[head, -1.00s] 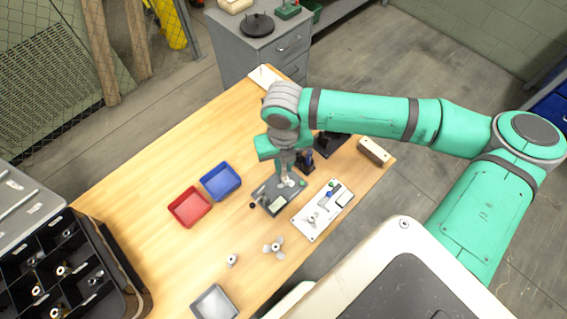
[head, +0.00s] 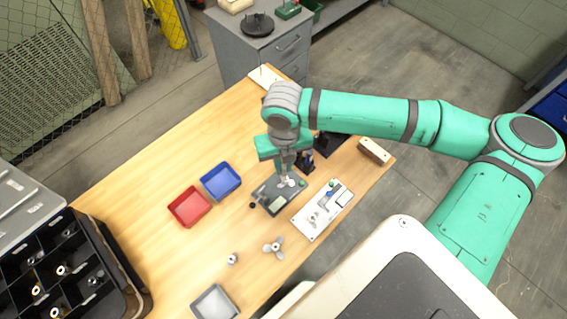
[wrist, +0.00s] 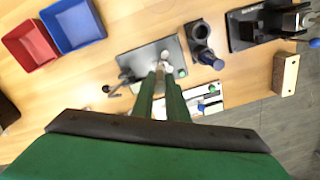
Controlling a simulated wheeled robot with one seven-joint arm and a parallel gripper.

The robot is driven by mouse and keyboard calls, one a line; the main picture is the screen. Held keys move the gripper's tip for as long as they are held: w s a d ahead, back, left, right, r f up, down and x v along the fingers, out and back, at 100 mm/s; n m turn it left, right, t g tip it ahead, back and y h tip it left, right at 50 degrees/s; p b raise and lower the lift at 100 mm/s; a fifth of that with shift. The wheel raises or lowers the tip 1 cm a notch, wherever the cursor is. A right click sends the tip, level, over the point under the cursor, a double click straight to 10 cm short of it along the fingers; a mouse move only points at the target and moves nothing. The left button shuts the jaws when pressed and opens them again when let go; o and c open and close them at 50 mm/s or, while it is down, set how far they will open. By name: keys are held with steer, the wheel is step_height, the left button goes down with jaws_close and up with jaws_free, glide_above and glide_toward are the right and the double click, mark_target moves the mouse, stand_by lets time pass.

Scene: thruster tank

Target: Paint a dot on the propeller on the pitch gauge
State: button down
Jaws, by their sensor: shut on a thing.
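The pitch gauge (head: 277,203) is a dark grey plate with a pale display and a green button, lying on the wooden table. It also shows in the wrist view (wrist: 140,62). My gripper (head: 287,179) points down over the far part of the gauge. In the wrist view its two fingers (wrist: 161,72) are close together, shut on a small pale propeller (wrist: 165,57) at the gauge. The fingers hide most of the propeller, and I cannot tell whether it rests fully on the gauge. No paint dot can be made out.
A white board (head: 312,222) with another propeller and coloured knobs lies beside the gauge. A dark holder (wrist: 203,42) stands close to my gripper. Blue (head: 221,181) and red (head: 189,207) bins stand left. A loose propeller (head: 274,247) lies in front. The table's left middle is clear.

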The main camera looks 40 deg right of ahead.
steer(key=shift+r, duration=2.5)
